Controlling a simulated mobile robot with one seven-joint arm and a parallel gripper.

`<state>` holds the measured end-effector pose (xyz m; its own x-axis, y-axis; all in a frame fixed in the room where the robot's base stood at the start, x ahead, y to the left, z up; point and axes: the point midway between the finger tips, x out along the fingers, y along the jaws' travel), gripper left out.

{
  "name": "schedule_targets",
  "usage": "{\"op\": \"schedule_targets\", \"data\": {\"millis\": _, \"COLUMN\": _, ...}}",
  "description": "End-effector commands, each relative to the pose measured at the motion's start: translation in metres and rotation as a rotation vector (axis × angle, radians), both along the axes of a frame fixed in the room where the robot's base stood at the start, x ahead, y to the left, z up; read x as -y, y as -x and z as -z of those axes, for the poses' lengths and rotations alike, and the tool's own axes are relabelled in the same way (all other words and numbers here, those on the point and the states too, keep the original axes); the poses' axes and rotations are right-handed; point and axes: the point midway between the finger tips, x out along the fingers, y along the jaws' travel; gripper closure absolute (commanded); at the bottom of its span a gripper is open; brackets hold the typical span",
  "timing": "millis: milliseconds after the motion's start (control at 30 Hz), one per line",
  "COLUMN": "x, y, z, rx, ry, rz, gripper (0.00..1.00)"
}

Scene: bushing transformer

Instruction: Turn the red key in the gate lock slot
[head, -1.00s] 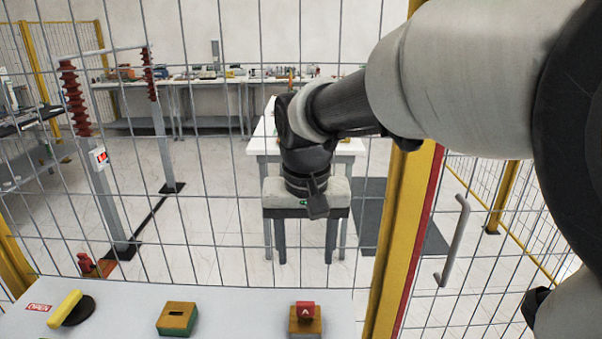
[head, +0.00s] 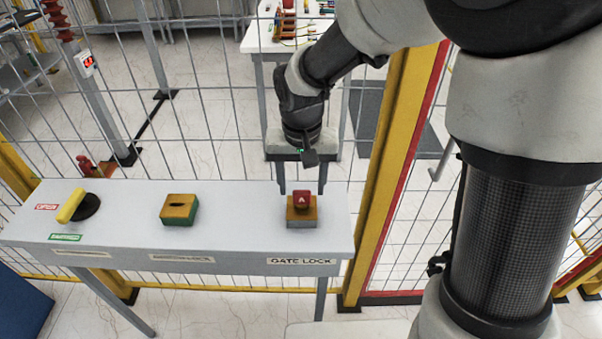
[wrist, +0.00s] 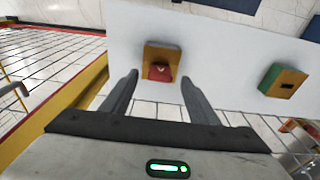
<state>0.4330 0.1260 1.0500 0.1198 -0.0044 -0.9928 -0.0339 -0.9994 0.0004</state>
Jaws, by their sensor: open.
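The red key (head: 302,200) sits in the gate lock (head: 302,219), a yellow-topped block at the right end of a white table, above the "GATE LOCK" label. In the wrist view the red key (wrist: 160,72) shows ahead of and between my two fingers, on its yellow block (wrist: 161,54). My gripper (wrist: 158,92) is open and empty, with its fingers apart and not touching the key.
A second block with an empty slot (head: 179,209) sits mid-table. A yellow handle on a black disc (head: 74,207) is at the left end of the white table (head: 235,235). A mesh fence (head: 215,130) and a yellow post (head: 395,160) stand close behind and to the right.

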Motion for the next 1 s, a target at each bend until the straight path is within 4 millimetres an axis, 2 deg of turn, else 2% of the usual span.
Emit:
{"op": "schedule_targets", "data": {"millis": 33, "x": 0.000, "y": 0.000, "z": 0.009, "rx": -0.003, "ry": 0.000, "rz": -0.001, "gripper": 0.45}}
{"op": "schedule_targets", "data": {"millis": 200, "x": 0.000, "y": -0.003, "z": 0.027, "rx": -0.001, "ry": 0.001, "rz": 0.001, "gripper": 0.45}}
{"op": "schedule_targets", "data": {"millis": 600, "x": 0.000, "y": -0.004, "z": 0.034, "rx": 0.000, "ry": -0.001, "rz": 0.000, "gripper": 0.45}}
{"op": "schedule_targets", "data": {"millis": 900, "x": 0.000, "y": -0.004, "z": 0.033, "rx": 0.001, "ry": -0.001, "rz": 0.000, "gripper": 0.92}}
{"op": "schedule_targets", "data": {"millis": 1000, "x": 0.000, "y": -0.004, "z": 0.034, "rx": 0.001, "ry": 0.000, "rz": 0.009, "gripper": 0.92}}
